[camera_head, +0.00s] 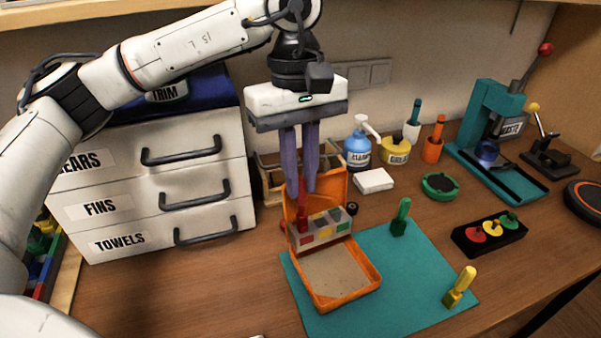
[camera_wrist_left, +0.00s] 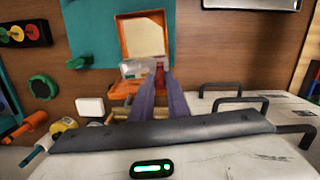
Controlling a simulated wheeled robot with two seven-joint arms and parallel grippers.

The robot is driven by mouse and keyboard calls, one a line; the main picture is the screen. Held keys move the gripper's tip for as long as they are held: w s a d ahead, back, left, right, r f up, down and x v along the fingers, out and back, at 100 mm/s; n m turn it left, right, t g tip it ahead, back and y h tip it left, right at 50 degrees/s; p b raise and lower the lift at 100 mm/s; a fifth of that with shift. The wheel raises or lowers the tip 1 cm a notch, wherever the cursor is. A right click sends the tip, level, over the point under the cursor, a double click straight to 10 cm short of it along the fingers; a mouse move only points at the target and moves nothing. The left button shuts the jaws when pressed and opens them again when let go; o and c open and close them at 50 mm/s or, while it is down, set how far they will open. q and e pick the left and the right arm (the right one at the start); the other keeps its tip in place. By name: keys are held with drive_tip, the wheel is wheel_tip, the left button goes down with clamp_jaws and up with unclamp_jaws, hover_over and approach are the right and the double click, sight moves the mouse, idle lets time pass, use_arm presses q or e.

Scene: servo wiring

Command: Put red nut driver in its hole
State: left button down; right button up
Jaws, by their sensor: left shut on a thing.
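My left gripper (camera_head: 302,188) points down and is shut on the red nut driver (camera_head: 303,205). The driver is upright at the left end of the grey holder block (camera_head: 322,227), above its red-marked square. Whether its tip is inside the hole or only over it, I cannot tell. The block has red, yellow and green squares on its front and stands at the back of the open orange case (camera_head: 345,299). In the left wrist view the red driver (camera_wrist_left: 159,73) shows at the fingertips beside the block (camera_wrist_left: 133,70). My right gripper is not in view.
A black box with coloured knobs (camera_head: 489,234) is to the right.

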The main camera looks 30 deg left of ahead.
use_arm(q)
drive_tip(key=shift+s+d+f+b, duration=0.15)
drive_tip(key=shift+d+f+b, duration=0.05)
drive_tip(key=shift+f+b, duration=0.4)
drive_tip(key=c, duration=1.2)
unclamp_jaws()
drive_tip(key=shift+o, duration=0.2)
drive_tip(key=shift+r+p, duration=0.4)
drive_tip(key=shift+w+a+r+p, duration=0.2)
drive_tip(key=shift+a+r+p, duration=0.05)
drive_tip(key=shift+r+p, duration=0.15)
drive_tip(key=shift+w+a+r+p, duration=0.1)
drive_tip(key=shift+r+p, duration=0.8)
drive_tip(key=shift+r, duration=0.45)
drive_tip(key=shift+a+r+p, duration=0.1)
drive_tip(key=shift+r+p, duration=0.8)
drive_tip(key=shift+r, duration=0.45)
drive_tip(key=shift+f, duration=0.1)
